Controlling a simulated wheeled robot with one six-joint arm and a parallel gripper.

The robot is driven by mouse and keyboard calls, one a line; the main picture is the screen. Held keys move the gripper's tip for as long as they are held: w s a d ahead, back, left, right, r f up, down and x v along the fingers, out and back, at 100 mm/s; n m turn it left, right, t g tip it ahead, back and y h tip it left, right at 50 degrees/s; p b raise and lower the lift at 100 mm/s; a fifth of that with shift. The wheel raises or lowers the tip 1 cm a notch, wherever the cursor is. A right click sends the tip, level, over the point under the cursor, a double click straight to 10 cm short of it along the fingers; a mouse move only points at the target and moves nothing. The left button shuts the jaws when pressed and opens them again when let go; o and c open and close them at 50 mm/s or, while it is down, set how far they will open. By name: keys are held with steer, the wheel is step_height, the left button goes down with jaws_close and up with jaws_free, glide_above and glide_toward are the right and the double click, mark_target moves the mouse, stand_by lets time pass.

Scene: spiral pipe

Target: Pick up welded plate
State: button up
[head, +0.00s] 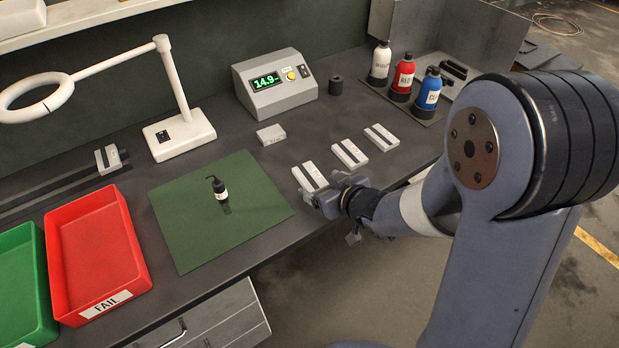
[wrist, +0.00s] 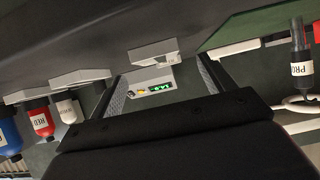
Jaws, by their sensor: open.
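Several light grey plates, each with a dark stripe along it, lie on the dark bench. The nearest plate (head: 310,177) is right of the green mat, with a middle plate (head: 349,153) and a far plate (head: 381,137) behind it. Another striped plate (head: 110,158) sits at the left on dark rails. My gripper (head: 318,198) is at the bench's front edge, close to the near end of the nearest plate; I cannot tell whether they touch. In the upside-down wrist view my gripper (wrist: 160,78) is open, with nothing visible between its fingers.
A pale block (head: 270,134) lies below the display box (head: 276,82). Red (head: 130,235) and green (head: 40,290) trays are at left. White, red and blue bottles (head: 403,78) stand at the back right. A lamp (head: 180,135) stands behind the mat.

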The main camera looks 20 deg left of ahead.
mark_target(310, 177)
steer(key=x, duration=0.4)
steer(key=shift+w, duration=0.25)
steer(key=shift+c, duration=0.6)
steer(key=shift+r, duration=0.1)
steer(key=c, duration=1.5)
